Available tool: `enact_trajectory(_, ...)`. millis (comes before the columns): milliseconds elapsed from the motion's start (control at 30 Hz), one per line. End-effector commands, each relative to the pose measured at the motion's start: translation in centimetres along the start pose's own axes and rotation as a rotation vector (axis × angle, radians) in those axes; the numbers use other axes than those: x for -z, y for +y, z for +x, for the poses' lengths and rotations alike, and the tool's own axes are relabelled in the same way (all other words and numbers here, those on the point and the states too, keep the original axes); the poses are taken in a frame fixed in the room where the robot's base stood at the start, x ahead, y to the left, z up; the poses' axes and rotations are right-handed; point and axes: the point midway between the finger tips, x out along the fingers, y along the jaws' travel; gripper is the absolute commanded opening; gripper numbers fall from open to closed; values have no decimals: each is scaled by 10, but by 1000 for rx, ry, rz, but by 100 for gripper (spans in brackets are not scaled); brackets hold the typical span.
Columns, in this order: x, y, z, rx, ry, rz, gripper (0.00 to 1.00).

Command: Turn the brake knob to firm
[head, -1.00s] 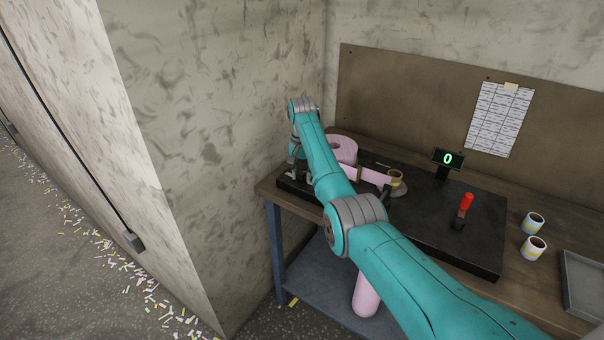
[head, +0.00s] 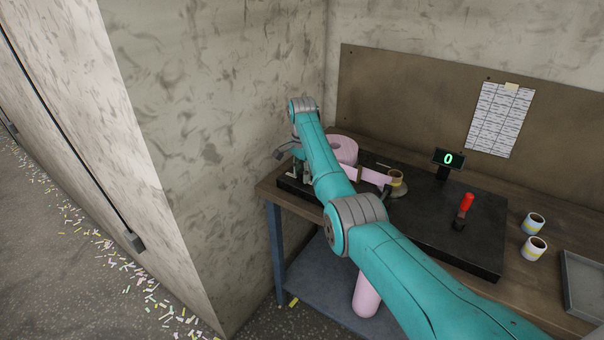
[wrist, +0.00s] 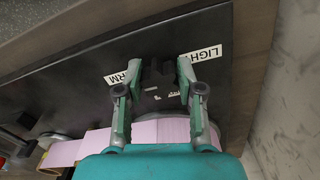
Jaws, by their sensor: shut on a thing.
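The brake knob (wrist: 158,88) is a dark block on the black base plate in the wrist view, with small white marks near it. My gripper (wrist: 154,76) has one finger on each side of the knob and is shut on it. A white label reading LIGHT (wrist: 204,53) lies by the right finger. Another label (wrist: 125,74), by the left finger, shows only "RM"; the rest is covered. In the head view my arm hides the knob, and my wrist is at the plate's left end. I cannot tell the knob's exact pointing.
A pink roll (head: 343,148) stands beside my arm, its strip running right to a small spool (head: 396,180). A red-handled lever (head: 466,204) and a display showing 0 (head: 448,159) are farther right. Two small rolls (head: 534,248) and a grey tray (head: 582,285) are on the bench. A wall is close on the left.

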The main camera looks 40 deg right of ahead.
Motion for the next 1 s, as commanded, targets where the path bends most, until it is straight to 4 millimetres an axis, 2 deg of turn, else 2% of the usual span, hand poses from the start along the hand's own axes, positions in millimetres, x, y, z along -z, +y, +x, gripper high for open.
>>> enact_trajectory(400, 0, 0, 0, 1, 0, 6, 2)
enact_trajectory(433, 0, 0, 0, 1, 0, 6, 45)
enact_trajectory(500, 0, 0, 0, 1, 0, 6, 62)
enact_trajectory(833, 0, 0, -1, 1, 0, 5, 62)
enact_trajectory(1000, 0, -1, -17, 2, 1, 5, 62)
